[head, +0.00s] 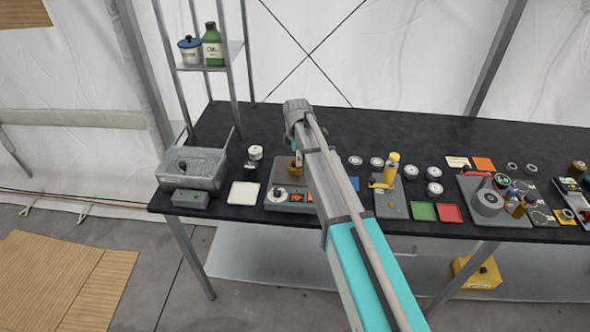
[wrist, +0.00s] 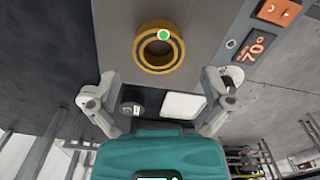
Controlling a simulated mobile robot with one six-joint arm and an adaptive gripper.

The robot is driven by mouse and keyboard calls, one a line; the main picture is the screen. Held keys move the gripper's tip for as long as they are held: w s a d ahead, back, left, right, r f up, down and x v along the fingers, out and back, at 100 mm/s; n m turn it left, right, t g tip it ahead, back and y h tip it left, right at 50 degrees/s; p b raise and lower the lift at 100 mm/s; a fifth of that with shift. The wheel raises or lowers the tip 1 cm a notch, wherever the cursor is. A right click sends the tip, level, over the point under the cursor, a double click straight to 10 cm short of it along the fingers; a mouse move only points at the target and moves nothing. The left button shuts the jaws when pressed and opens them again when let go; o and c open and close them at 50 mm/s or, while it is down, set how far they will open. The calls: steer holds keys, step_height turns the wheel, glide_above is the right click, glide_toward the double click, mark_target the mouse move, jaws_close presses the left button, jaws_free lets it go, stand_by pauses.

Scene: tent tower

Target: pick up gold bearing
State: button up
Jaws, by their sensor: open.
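The gold bearing (wrist: 140,52) is a thick ring lying flat on a grey surface in the upper middle of the wrist view, with a small green dot on its rim. In the head view, a gold piece, which looks like the bearing (head: 293,170), shows partly behind my arm on a grey device (head: 272,206) with an orange display. My gripper (wrist: 160,82) is open and empty, its two fingers spread wide. The bearing lies beyond the fingertips, roughly centred between them. In the head view my arm hides most of the gripper.
A grey metal basin (head: 215,165) and a white pad (head: 243,193) are left on the black table (head: 430,140). The table's back strip is clear.

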steer(key=shift+f+b, duration=1.9)
steer(key=shift+f, duration=0.25)
steer(key=c, duration=1)
steer(key=shift+o, duration=0.2)
steer(key=shift+r, duration=0.2)
step_height(320, 180, up, 2)
steer(key=shift+r+p, duration=0.1)
steer(key=shift+p, duration=1.15)
steer(key=s+d+r+p, duration=0.4)
steer(key=s+r+p, duration=0.6)
steer(key=s, duration=0.3)
steer(key=shift+s+r+p, duration=0.15)
steer(key=shift+r+p, duration=0.05)
steer(key=shift+p, duration=0.1)
